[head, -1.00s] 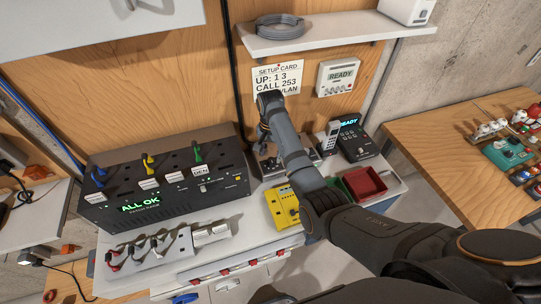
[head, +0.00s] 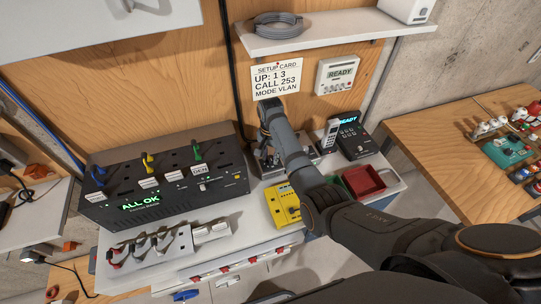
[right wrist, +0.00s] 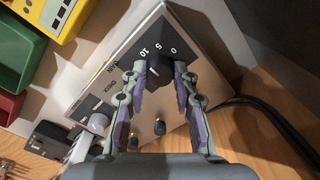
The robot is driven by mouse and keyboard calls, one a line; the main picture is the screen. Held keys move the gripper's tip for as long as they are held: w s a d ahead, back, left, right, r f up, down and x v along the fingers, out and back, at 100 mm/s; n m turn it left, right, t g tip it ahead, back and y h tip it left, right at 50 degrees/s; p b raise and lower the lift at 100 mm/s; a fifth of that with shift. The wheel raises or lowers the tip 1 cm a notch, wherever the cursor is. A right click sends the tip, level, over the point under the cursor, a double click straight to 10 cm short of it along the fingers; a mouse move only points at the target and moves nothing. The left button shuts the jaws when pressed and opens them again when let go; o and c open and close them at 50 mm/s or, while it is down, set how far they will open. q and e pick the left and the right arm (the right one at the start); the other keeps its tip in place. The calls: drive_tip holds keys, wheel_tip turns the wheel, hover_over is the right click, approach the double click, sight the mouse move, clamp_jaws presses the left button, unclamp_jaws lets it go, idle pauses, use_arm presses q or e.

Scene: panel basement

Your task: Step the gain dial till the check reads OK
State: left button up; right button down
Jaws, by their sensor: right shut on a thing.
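The gain dial (right wrist: 160,72) is a dark knob on a grey metal box (right wrist: 115,70) in the right wrist view, beside a black scale marked 0, 5 and 10. My right gripper (right wrist: 158,76) has its two fingers on either side of the knob, shut on it. A round grey button (right wrist: 97,122) sits by the CHECK lettering on the same box. No check reading shows on the part of the box in view. In the head view my right gripper (head: 266,150) reaches down to this box, which my arm mostly hides. My left gripper is out of view.
A black rack (head: 215,200) at left reads ALL OK. A yellow device (head: 278,208), a red bin (head: 365,181) and a phone unit (head: 352,139) stand close around my right arm. A setup card (head: 277,79) hangs behind. Black cables (right wrist: 265,105) run beside the box.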

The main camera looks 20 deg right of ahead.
sight(270, 158)
drive_tip(key=shift+n, duration=1.3)
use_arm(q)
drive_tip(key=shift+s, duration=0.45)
use_arm(e)
drive_tip(key=shift+w+r+n, duration=0.1)
drive_tip(key=shift+n, duration=2.4)
drive_tip(key=c, duration=1)
unclamp_jaws()
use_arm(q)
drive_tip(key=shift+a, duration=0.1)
use_arm(e)
drive_tip(key=shift+r, duration=0.2)
wheel_tip(270, 158, up, 12)
drive_tip(key=shift+f, duration=0.25)
